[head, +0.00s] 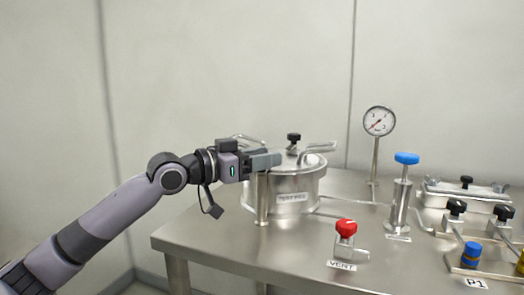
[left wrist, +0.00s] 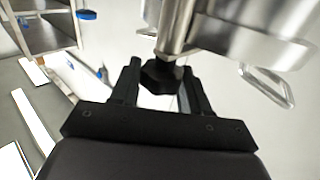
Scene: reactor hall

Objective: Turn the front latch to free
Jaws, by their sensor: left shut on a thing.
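A steel pot vessel (head: 290,190) with a lid and a label on its front stands on the steel bench. The front latch (head: 262,198) shows as an upright metal post at the vessel's front left; my gripper hides its top in the head view. My left gripper (head: 266,160) reaches in from the left at lid height. In the left wrist view, the latch's black knob (left wrist: 160,76) sits on its metal stem, between the two fingers of my left gripper (left wrist: 158,88), which is shut on it. My right gripper is not in view.
A red VENT knob (head: 346,228) stands at the bench front, a blue-topped valve (head: 405,160) and a gauge (head: 379,121) to the right. Black-handled clamps (head: 455,210) and a lidded tray (head: 465,192) stand farther right. The lid has a black top knob (head: 293,137). The bench's front left is clear.

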